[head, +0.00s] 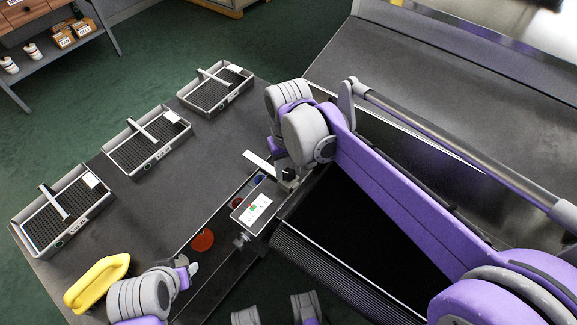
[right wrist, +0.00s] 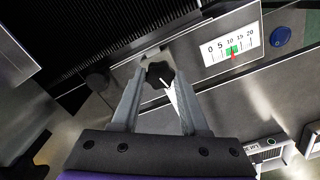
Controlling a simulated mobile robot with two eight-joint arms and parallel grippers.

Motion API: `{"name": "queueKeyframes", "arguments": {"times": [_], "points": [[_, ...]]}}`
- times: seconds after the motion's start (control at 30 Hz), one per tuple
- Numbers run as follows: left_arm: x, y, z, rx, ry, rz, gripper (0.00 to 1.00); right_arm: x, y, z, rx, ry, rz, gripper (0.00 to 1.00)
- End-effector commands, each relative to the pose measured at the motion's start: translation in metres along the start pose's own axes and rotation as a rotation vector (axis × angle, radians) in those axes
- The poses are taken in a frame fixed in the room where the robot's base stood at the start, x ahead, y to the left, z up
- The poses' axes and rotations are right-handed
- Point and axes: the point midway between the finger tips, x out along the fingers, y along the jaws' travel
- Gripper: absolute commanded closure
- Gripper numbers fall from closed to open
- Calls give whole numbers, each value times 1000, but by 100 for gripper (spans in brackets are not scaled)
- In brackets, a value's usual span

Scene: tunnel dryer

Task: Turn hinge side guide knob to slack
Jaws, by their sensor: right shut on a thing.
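A dark lobed knob (right wrist: 159,75) sits between the fingertips of my right gripper (right wrist: 155,82) in the right wrist view, and the gripper is shut on it. A white strip (right wrist: 174,98) runs from the knob back between the fingers; it also shows in the head view (head: 259,164). Beside the knob is a white scale (right wrist: 232,47) marked 0 to 20, with a green band and a red pointer near 10. In the head view my right gripper (head: 288,180) hides the knob. My left gripper (head: 190,270) is low over the table, apart from the knob; its jaw opening is unclear.
Three grey trays with dark grids (head: 52,238) stand on the dark table at the left. A yellow handle-like object (head: 96,283) lies at the front left. A red disc (head: 203,240) and a second, grey knob (head: 241,240) are near the scale. A black belt-like opening (head: 350,235) lies to the right.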

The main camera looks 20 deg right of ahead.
Motion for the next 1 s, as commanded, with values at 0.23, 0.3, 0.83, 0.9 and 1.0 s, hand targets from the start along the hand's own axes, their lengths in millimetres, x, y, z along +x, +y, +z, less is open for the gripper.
{"name": "queueKeyframes", "arguments": {"times": [0.23,0.3,0.83,0.9,1.0], "points": [[-10,0,-5,0,3,0,50,-2,0,0,-232,1,0,100],[-12,0,-6,0,4,0,50,-2,0,0,-299,0,0,100],[-23,0,-12,0,8,0,50,-2,0,0,-802,0,0,100],[-25,0,-13,0,9,0,50,-2,0,0,-868,0,0,100],[-26,0,-14,0,9,0,50,-1,0,0,-959,0,0,100]]}}
